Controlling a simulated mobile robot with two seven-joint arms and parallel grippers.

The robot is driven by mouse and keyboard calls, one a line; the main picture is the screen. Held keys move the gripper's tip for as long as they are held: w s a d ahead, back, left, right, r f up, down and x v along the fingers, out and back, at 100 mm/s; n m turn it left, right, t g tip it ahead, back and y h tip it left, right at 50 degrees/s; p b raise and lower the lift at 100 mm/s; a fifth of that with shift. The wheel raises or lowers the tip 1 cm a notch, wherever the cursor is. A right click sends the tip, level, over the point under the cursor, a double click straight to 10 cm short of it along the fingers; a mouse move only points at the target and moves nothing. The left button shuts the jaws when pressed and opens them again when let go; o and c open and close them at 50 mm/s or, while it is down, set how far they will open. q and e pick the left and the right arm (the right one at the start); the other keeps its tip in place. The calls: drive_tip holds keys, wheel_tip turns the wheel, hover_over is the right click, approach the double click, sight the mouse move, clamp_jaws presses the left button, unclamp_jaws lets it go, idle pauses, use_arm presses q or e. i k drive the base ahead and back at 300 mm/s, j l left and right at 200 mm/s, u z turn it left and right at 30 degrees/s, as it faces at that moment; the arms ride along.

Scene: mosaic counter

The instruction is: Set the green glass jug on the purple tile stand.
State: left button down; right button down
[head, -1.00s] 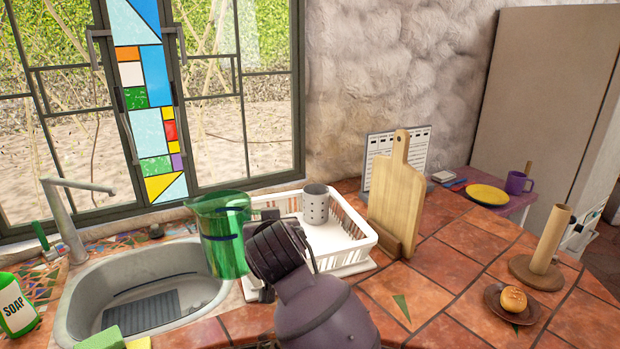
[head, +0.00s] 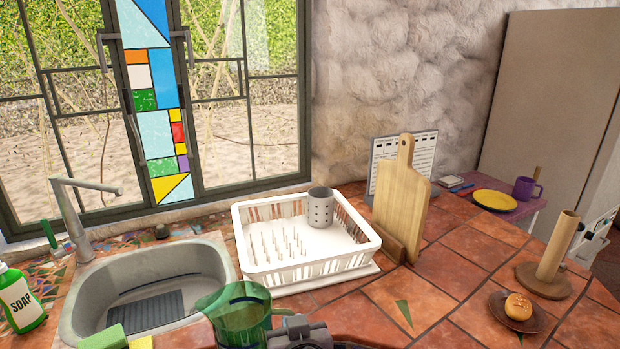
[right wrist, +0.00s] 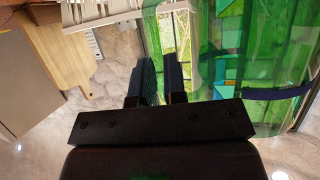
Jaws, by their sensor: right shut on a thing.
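The green glass jug (head: 236,318) is at the bottom middle of the head view, in front of the dish rack and beside the sink, its lower part cut off. My right gripper (head: 278,332) is at its right side, partly cut off by the frame edge. In the right wrist view, its two dark fingers (right wrist: 159,82) are shut on the jug, whose clear green wall (right wrist: 262,80) fills the right half. I cannot make out a purple tile stand. My left gripper is not in view.
A white dish rack (head: 258,271) holds a grey cup (head: 320,207). The sink (head: 85,300) and soap bottle (head: 20,298) are at left. A cutting board (head: 393,195), paper roll holder (head: 557,245) and plate with a bun (head: 497,305) stand at right. Tiles between are clear.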

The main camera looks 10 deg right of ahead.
sight(498, 183)
drive_tip(key=z, duration=0.5)
drive_tip(key=l+z, duration=0.15)
drive_tip(key=z, duration=0.85)
drive_tip(key=l+z, duration=0.15)
drive_tip(key=z, duration=0.35)
drive_tip(key=l+z, duration=0.1)
drive_tip(key=z, duration=0.4)
drive_tip(key=l+z, duration=0.1)
drive_tip(key=z, duration=0.9)
drive_tip(key=i+l+z, duration=0.25)
drive_tip(key=i+z, duration=0.3)
drive_tip(key=i, duration=0.15)
drive_tip(key=i+u, duration=0.4)
drive_tip(key=i+l+u, duration=0.35)
drive_tip(key=i+j+u, duration=0.15)
drive_tip(key=i+u, duration=0.2)
drive_tip(key=u, duration=0.15)
drive_tip(key=i+u, duration=0.45)
drive_tip(key=i+j+u, duration=0.3)
drive_tip(key=i+u, duration=0.25)
drive_tip(key=i, duration=1.35)
